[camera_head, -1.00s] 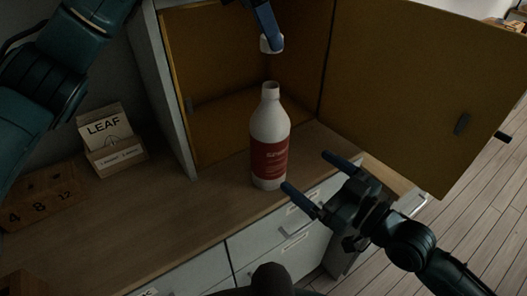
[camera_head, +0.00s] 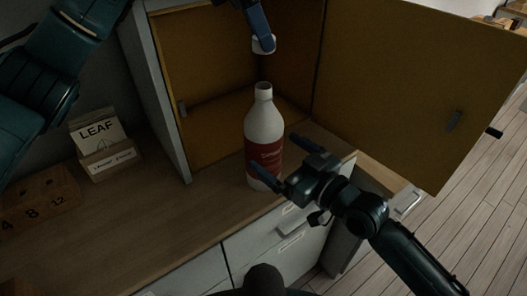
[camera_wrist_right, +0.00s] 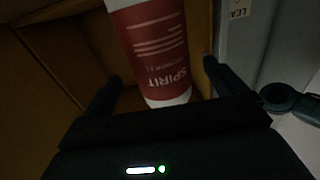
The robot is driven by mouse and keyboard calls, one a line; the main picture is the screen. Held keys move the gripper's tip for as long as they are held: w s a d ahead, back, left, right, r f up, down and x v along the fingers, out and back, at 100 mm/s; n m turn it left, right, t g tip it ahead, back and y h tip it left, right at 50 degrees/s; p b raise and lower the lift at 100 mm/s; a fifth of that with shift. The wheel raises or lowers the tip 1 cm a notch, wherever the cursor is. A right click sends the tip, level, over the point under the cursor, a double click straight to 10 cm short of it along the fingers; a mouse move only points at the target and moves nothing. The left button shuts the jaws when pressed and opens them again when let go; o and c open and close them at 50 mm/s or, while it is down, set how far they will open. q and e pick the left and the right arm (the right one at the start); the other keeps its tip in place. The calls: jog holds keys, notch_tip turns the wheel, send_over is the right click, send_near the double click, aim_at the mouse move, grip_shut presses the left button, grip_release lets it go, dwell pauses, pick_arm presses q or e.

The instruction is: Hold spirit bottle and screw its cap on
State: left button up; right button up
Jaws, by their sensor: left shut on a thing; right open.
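The spirit bottle (camera_head: 264,128), white with a red label, stands upright on the counter with its neck bare. It also shows in the right wrist view (camera_wrist_right: 157,50), between and beyond the two fingers. My left gripper (camera_head: 263,38) is shut on the white cap (camera_head: 263,46) and holds it above the bottle's mouth, with a gap between. My right gripper (camera_head: 278,160) is open, its fingers at the lower part of the bottle, on the near right side. It also shows in the right wrist view (camera_wrist_right: 163,88). Whether a finger touches the bottle I cannot tell.
An open cabinet (camera_head: 205,100) stands behind the bottle, its door (camera_head: 410,90) swung out to the right. A LEAF box (camera_head: 103,150) and a wooden number block (camera_head: 38,203) sit at the left. The wooden counter (camera_head: 165,225) between is clear. Drawers (camera_head: 270,238) lie below the front edge.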

jog(key=x, duration=0.5)
jog(key=shift+s, duration=0.1)
jog(key=shift+c, duration=0.4)
jog(key=shift+d, duration=0.1)
jog(key=c, duration=1.3)
pick_arm(q)
send_over(260, 87)
jog(key=shift+w+f, duration=0.1)
jog(key=shift+f, duration=2.4)
pick_arm(e)
jog(key=shift+c, duration=0.4)
